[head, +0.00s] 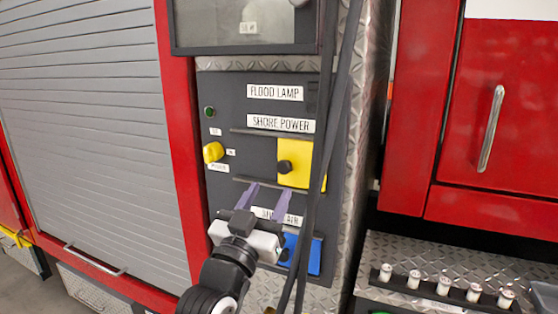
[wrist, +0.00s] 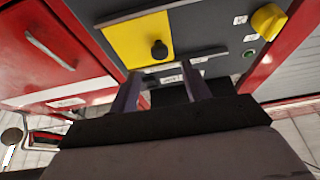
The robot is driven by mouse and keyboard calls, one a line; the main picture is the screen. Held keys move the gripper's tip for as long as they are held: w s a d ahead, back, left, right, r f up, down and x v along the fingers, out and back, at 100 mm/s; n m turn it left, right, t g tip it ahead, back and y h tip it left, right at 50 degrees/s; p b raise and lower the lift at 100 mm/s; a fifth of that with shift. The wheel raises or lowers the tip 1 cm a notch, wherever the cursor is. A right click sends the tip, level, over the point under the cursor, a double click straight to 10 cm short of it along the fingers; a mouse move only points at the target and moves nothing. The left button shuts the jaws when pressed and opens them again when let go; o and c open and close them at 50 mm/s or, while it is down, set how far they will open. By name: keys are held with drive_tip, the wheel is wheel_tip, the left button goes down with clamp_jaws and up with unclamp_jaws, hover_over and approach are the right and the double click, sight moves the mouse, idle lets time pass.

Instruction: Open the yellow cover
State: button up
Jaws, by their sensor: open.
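The yellow cover (head: 294,177) is a flat square plate with a dark round knob (head: 285,167), set in the dark panel under the "SHORE POWER" label. It looks closed, between an upper and a lower rail. In the wrist view the yellow cover (wrist: 130,42) and its knob (wrist: 159,49) show beyond the fingers. My gripper (head: 266,198) is open and empty, its two purple fingers pointing up at the panel just below the cover. In the wrist view the gripper (wrist: 163,88) has its fingers apart, with no contact on the knob. Dark cables partly hide the cover's right edge in the head view.
A yellow rotary switch (head: 213,152) and a green button (head: 209,112) are left of the cover. A blue cover (head: 311,255) sits below, partly behind cables (head: 309,200). A lower rail (head: 262,186) runs under the yellow cover. A grey shutter (head: 85,120) stands left.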

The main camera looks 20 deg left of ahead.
sight(282, 168)
drive_tip(key=p+x, duration=0.2)
drive_tip(key=x, duration=0.4)
drive_tip(key=shift+w+r, duration=0.1)
clamp_jaws()
